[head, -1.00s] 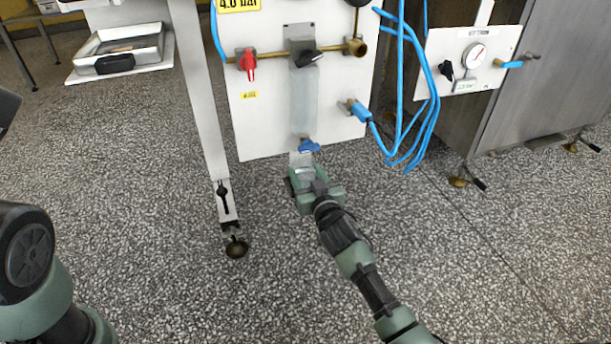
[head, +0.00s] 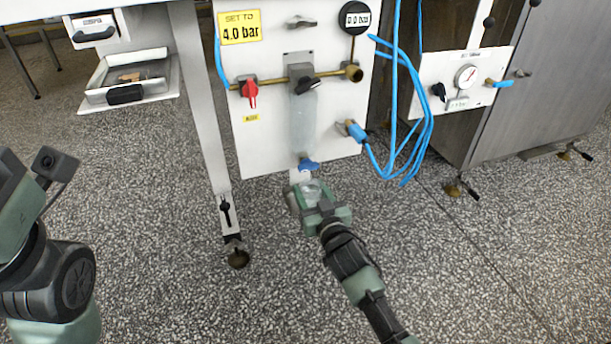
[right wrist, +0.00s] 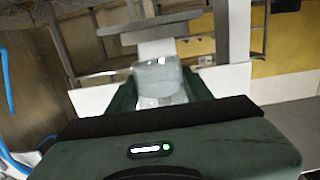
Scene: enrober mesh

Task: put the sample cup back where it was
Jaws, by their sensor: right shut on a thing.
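My right gripper (head: 309,193) is shut on the clear sample cup (head: 312,187), just below the white panel. In the right wrist view the cup (right wrist: 157,75) stands between the green fingers, roughly upright, with its lower part hidden by the gripper body. Above the cup in the head view is a blue valve handle (head: 309,165) at the foot of a clear upright tube (head: 302,125). A small pale plate (head: 299,177) hangs beside the cup; I cannot tell if they touch. My left arm is at the left edge, its fingertips out of sight.
The white panel (head: 265,150) carries a red handle (head: 251,93), a brass pipe and a blue hose fitting (head: 357,132). Blue hoses (head: 424,130) hang to its right. A machine leg (head: 205,120) stands left. A tray (head: 128,72) is at upper left. The floor in front is clear.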

